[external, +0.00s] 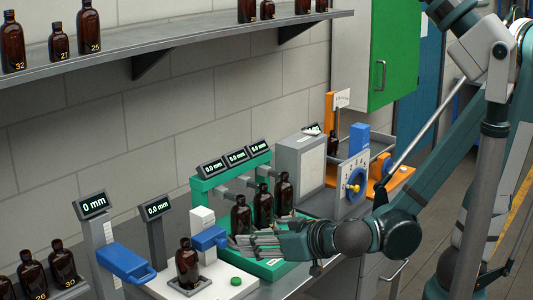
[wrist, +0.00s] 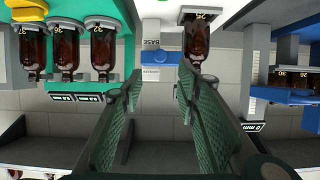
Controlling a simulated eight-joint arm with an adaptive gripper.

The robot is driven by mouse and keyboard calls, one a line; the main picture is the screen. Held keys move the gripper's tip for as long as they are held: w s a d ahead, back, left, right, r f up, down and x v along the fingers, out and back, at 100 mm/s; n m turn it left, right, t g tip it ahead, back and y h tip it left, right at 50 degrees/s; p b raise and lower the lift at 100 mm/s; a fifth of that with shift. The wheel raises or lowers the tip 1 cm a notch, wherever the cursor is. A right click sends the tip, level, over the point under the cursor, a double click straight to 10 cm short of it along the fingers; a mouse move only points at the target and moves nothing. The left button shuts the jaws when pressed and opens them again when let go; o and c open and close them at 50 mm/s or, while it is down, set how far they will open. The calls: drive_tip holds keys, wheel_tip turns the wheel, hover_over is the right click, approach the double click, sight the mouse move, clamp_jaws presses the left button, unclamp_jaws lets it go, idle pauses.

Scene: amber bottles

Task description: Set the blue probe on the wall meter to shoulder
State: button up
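The wall meter has a white post (external: 202,218), a white base (external: 215,282) and a dark display reading 0.0 mm (external: 157,208). Its blue probe (external: 209,238) sits on the post beside an amber bottle (external: 187,265) on the base. The wrist view is upside down; there the blue probe (wrist: 158,56) is beside a label reading BASE (wrist: 152,32), and the bottle (wrist: 197,40) shows 25. My gripper (wrist: 157,80) is open and empty, its fingers either side of the probe in the picture. In the external view my gripper (external: 258,244) is right of the probe, apart from it.
A green rack (external: 203,190) with several bottles stands right of the meter, close behind my gripper. Another gauge with a blue handle (external: 125,262) stands to the left. A green button (external: 236,281) is on the white base. A bottle shelf (external: 170,38) runs above.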

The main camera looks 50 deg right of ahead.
drive_tip(key=shift+s+r, duration=0.15)
drive_tip(key=shift+s, duration=0.2)
drive_tip(key=shift+d, duration=0.1)
idle(0.5)
drive_tip(key=d+f+g+h, duration=0.2)
drive_tip(key=d+f+g, duration=0.15)
drive_tip(key=d, duration=1.25)
drive_tip(key=s+d+r+g+y, duration=0.1)
drive_tip(key=s+d, duration=0.1)
drive_tip(key=d, duration=0.3)
drive_tip(key=s+d+r+g+y, duration=0.1)
drive_tip(key=s+d+r+g, duration=0.1)
drive_tip(key=d, duration=0.3)
drive_tip(key=shift+s+d+r, duration=0.3)
drive_tip(key=shift+s, duration=0.55)
drive_tip(key=shift+c, duration=0.3)
idle(0.9)
